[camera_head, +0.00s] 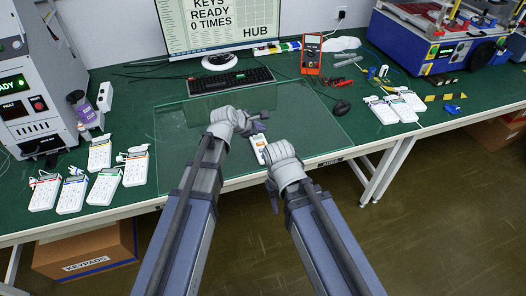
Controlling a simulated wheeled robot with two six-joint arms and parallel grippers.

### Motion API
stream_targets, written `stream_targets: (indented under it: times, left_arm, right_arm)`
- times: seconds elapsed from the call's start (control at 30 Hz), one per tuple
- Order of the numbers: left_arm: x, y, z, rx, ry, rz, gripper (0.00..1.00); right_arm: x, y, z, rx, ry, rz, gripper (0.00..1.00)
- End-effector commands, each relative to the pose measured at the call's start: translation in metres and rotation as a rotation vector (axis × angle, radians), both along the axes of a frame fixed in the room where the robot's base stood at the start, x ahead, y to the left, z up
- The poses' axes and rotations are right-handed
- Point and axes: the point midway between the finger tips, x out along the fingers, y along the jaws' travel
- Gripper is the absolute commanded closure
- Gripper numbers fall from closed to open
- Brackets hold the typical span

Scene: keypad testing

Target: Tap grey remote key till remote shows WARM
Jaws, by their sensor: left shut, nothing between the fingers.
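A small white remote (258,142) lies on the clear mat at the front middle of the bench, between my two wrists. Its lower part is hidden by my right wrist. Its keys and any display are too small to read, so I cannot pick out the grey key. My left gripper (260,123) is shut and empty, just above the far end of the remote in the picture. I cannot tell whether it touches the remote. My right gripper (274,197) hangs in front of the bench edge, mostly hidden behind its wrist.
A monitor (220,28) reads "KEYS READY 0 TIMES" and "HUB". A grey machine (40,85) is at far left.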

Motion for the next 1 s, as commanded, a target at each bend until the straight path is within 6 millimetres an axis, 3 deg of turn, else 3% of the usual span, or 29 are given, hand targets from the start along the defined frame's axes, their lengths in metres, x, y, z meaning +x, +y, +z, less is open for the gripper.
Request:
stream_targets:
  times: [0.53, 1.0]
  left_arm:
    - [0.000, 0.000, -0.073, 0.001, 0.000, -0.001, 1.00]
    - [0.000, 0.000, -0.080, 0.001, 0.000, -0.001, 1.00]
  right_arm:
    - [0.000, 0.000, -0.072, 0.000, 0.000, 0.001, 0.50]
    - [0.000, 0.000, -0.079, 0.000, 0.000, 0.001, 0.50]
